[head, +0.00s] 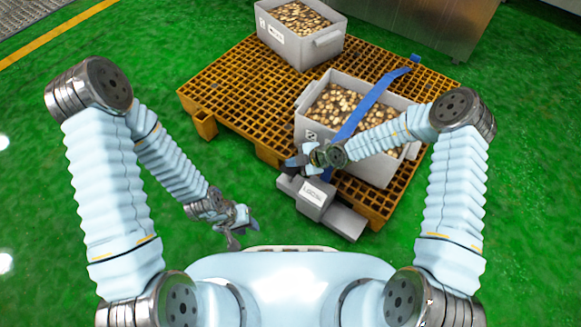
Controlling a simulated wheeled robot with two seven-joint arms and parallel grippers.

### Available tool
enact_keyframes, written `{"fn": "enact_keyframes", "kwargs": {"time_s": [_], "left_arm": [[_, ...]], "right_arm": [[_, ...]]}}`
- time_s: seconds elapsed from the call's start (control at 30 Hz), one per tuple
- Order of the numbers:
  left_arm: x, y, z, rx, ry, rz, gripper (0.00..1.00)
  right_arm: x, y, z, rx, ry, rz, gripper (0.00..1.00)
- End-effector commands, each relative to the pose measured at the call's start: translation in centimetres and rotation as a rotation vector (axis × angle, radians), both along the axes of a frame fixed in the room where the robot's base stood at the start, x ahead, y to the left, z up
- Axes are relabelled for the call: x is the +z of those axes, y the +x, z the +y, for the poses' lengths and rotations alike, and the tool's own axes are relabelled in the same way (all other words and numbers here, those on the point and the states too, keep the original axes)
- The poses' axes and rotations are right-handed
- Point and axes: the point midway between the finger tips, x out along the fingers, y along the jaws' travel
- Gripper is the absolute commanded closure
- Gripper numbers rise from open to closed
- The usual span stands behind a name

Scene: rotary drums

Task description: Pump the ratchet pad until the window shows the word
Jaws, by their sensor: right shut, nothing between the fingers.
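The grey ratchet unit (305,197) sits at the front edge of the orange pallet. A small pale window or label (313,194) on its top bears dark marks too small to read. A flat grey block (345,223), perhaps the pad, juts from its lower right. My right gripper (292,161) is shut and empty, just above the ratchet's upper end; I cannot tell whether it touches it. My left gripper (243,235) hangs over the green floor, left of the ratchet, its fingers apart and empty.
A blue strap (372,101) runs over a grey crate (384,166) of small pale pieces on the orange pallet (226,89). A second filled crate (283,42) stands at the back. A metal cabinet (430,25) is behind. The green floor at left is clear.

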Motion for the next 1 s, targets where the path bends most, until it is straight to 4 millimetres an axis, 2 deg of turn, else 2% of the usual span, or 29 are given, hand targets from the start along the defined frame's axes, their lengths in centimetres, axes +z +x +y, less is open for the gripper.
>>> {"fn": "enact_keyframes", "kwargs": {"time_s": [0.63,1.0], "left_arm": [[0.00,0.00,0.00,0.000,0.000,0.000,0.66],[-0.02,0.00,0.00,0.000,0.000,0.000,0.66]], "right_arm": [[-0.02,0.00,0.00,0.000,0.000,0.000,1.00],[-0.81,0.04,-0.01,0.000,0.000,-0.001,1.00]]}}
